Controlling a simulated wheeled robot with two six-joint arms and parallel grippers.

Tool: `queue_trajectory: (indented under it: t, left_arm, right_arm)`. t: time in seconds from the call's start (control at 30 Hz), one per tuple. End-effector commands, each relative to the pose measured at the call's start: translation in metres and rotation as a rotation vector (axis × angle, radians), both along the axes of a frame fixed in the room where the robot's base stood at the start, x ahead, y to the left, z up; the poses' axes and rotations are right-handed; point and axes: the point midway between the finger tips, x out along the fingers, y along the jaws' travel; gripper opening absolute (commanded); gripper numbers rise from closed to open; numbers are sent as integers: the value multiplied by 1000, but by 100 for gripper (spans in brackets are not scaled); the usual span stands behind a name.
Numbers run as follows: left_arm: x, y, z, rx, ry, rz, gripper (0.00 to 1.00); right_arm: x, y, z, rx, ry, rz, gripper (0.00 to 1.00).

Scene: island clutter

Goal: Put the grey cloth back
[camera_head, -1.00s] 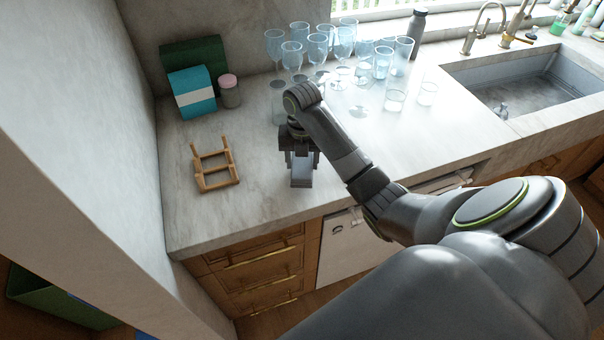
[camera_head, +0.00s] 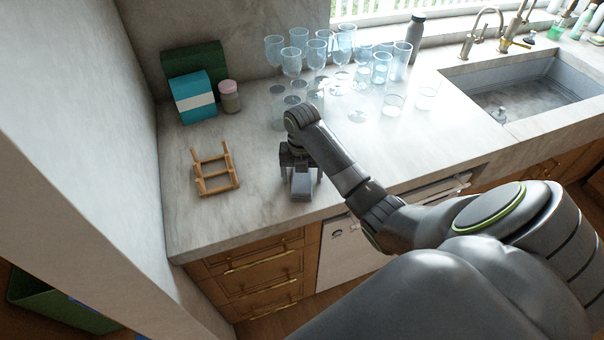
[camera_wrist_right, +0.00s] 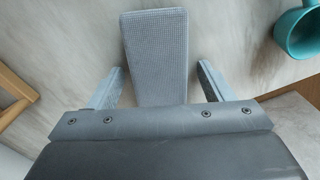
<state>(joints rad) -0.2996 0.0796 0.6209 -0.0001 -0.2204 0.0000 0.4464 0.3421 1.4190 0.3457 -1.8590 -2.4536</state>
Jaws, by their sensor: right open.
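The grey cloth (camera_head: 301,188) shows in the head view as a small folded block near the counter's front edge. In the right wrist view the cloth (camera_wrist_right: 155,55) is a flat, woven-textured grey pad, its near end between the fingers. My right gripper (camera_head: 300,180) is above the counter at the cloth. In the wrist view the right gripper (camera_wrist_right: 157,85) is open, one finger on each side of the cloth with a visible gap on both sides. My left gripper is not in view.
A wooden rack (camera_head: 203,187) stands left of the gripper. A teal mug (camera_wrist_right: 298,32) is at the wrist view's right edge. Several glasses (camera_head: 291,63), a teal box (camera_head: 193,97) and a jar (camera_head: 230,100) stand behind. The counter's front-left area (camera_head: 215,225) is clear.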

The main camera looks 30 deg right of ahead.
Motion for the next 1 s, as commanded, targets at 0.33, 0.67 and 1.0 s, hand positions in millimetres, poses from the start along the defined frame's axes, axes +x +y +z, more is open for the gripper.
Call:
queue_trajectory:
  t: [0.33,0.67,1.0]
  left_arm:
    - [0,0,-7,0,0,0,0]
    - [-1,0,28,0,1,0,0]
    - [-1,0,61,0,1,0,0]
  right_arm:
    - [1,0,24,-2,-6,2,74]
    - [0,0,85,0,0,0,74]
    - [0,0,117,1,-1,-1,74]
